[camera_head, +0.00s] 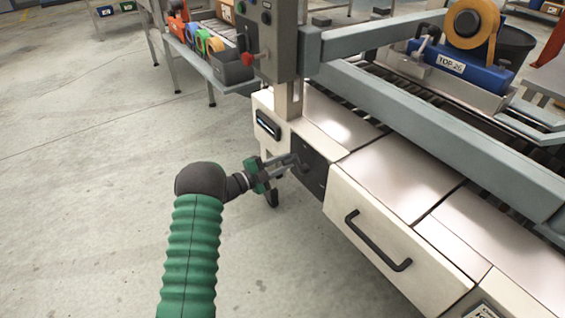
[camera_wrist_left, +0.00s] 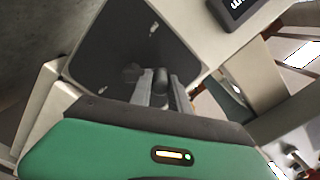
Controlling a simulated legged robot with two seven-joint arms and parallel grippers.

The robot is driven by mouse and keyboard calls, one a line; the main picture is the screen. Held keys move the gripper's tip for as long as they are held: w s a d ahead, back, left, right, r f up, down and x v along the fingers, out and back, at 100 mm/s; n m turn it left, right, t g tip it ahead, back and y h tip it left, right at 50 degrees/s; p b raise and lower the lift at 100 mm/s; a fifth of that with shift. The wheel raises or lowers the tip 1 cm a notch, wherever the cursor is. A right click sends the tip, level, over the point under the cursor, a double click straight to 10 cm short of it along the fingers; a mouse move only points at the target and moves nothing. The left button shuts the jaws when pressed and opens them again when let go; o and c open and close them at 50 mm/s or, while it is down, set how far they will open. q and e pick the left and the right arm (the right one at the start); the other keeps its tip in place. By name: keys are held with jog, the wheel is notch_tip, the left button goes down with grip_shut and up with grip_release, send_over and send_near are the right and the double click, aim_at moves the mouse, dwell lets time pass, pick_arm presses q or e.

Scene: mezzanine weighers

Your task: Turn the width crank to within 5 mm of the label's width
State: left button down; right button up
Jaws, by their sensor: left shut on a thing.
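My left gripper (camera_head: 290,163) reaches the near end of the pale machine, in front of a dark square plate (camera_head: 312,170). In the left wrist view its fingers (camera_wrist_left: 163,90) are shut around a short dark cylindrical grip, which appears to be the width crank's handle (camera_wrist_left: 161,76). The plate shows behind the fingers there (camera_wrist_left: 115,45). The rest of the crank is mostly hidden by the gripper. A dark display (camera_head: 268,125) sits on the panel to the left of the plate; its reading is too small to tell.
A drawer front with a black handle (camera_head: 377,241) is right of the plate. A partly cut-off label card (camera_head: 484,311) is at the bottom edge. The floor (camera_head: 90,200) at left is clear.

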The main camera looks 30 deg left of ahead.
pick_arm(q)
jog(key=m, duration=0.1)
jog(key=d+m, duration=0.1)
jog(key=shift+s+r+m, duration=0.2)
jog(key=shift+r+m, duration=0.05)
jog(key=shift+m, duration=0.05)
jog(key=shift+s+d+r+m, duration=0.15)
jog(key=shift+d+m, duration=0.15)
jog(key=shift+m, duration=0.55)
jog(key=shift+s+d+r+m, duration=0.15)
jog(key=shift+d+m, duration=0.15)
jog(key=shift+m, duration=0.55)
jog(key=shift+f, duration=0.15)
jog(key=c, duration=1.2)
grip_release()
jog(key=shift+c, duration=0.2)
jog(key=p+v, duration=0.5)
jog(key=v, duration=1.2)
